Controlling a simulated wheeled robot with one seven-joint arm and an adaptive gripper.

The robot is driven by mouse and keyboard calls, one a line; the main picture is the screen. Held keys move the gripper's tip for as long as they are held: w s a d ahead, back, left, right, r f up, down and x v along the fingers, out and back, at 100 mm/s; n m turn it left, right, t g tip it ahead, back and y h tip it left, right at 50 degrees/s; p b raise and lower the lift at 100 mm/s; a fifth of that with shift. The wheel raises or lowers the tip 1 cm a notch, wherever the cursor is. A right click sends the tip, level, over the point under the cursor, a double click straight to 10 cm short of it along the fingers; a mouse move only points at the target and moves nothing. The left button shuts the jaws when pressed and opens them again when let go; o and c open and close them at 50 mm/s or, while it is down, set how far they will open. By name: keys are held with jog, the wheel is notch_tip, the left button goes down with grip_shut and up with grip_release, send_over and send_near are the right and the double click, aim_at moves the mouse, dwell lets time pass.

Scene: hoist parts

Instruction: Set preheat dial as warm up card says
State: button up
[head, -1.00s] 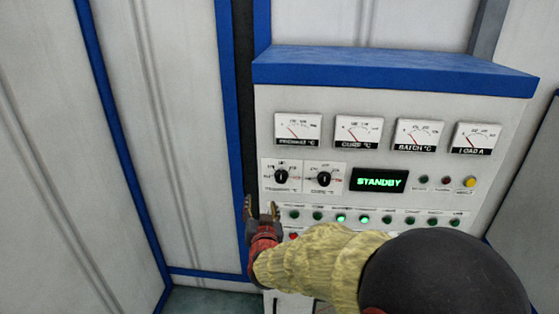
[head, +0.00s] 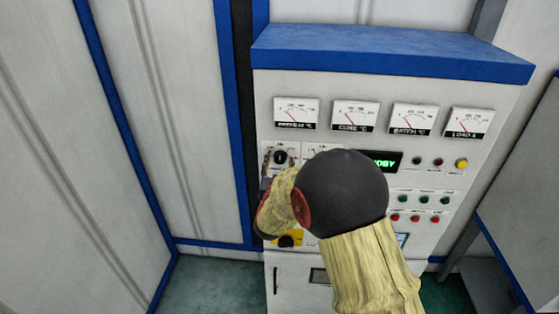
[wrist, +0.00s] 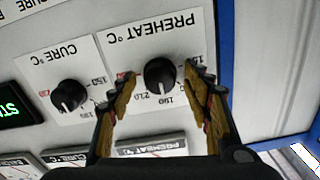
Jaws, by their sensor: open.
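The preheat dial (wrist: 160,73) is a black knob on a white PREHEAT °C plate, which appears upside down in the wrist view. Its white pointer line points down in that view, near a mark that looks like 190. My gripper (wrist: 159,77) is open, with one finger on each side of the knob; whether they touch it I cannot tell. I cannot make out a warm up card.
The cure dial (wrist: 69,95) sits beside the preheat dial. Meters, including the preheat meter (head: 296,113), line the panel top. A green-lit display (head: 384,161) is partly hidden by my arm. Indicator lamps and buttons (head: 415,217) lie lower right.

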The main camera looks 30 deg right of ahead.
jog(key=shift+w+d, duration=0.15)
jog(key=shift+c, duration=0.6)
jog(key=c, duration=1)
